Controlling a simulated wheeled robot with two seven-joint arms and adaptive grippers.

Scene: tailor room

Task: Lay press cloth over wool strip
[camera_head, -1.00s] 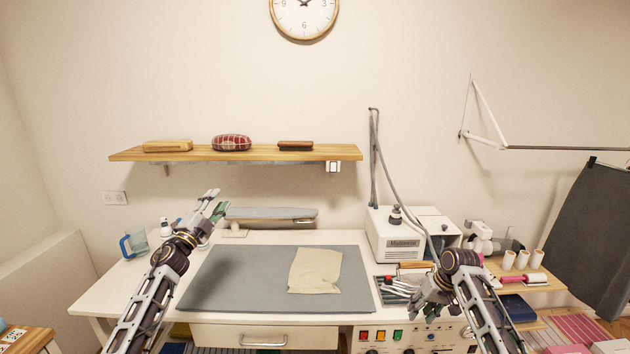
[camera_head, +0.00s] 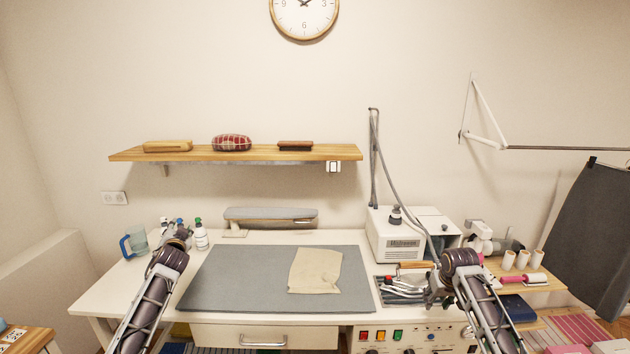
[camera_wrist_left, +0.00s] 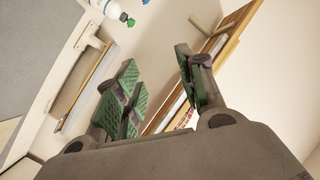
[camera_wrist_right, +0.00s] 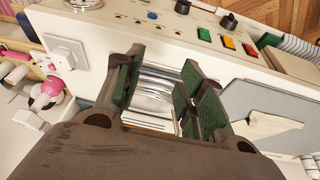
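The beige press cloth (camera_head: 315,271) lies flat, slightly askew, on the right part of the grey pressing mat (camera_head: 225,280). It also shows at the right of the right wrist view (camera_wrist_right: 268,127). No wool strip is visible; whether it is under the cloth I cannot tell. My left gripper (camera_wrist_left: 157,85) is open and empty, raised left of the mat, facing the wall shelf and sleeve board. My right gripper (camera_wrist_right: 157,82) is open and empty above the tool tray (camera_wrist_right: 153,98), right of the mat; the head view mostly hides its fingers behind the arm.
A jug (camera_head: 134,243) and bottles (camera_head: 201,238) stand at the back left. A sleeve board (camera_head: 270,215) stands behind the mat. A white steam unit (camera_head: 405,238) with a hose stands at the back right. A shelf (camera_head: 235,154) hangs above. The mat's left half is bare.

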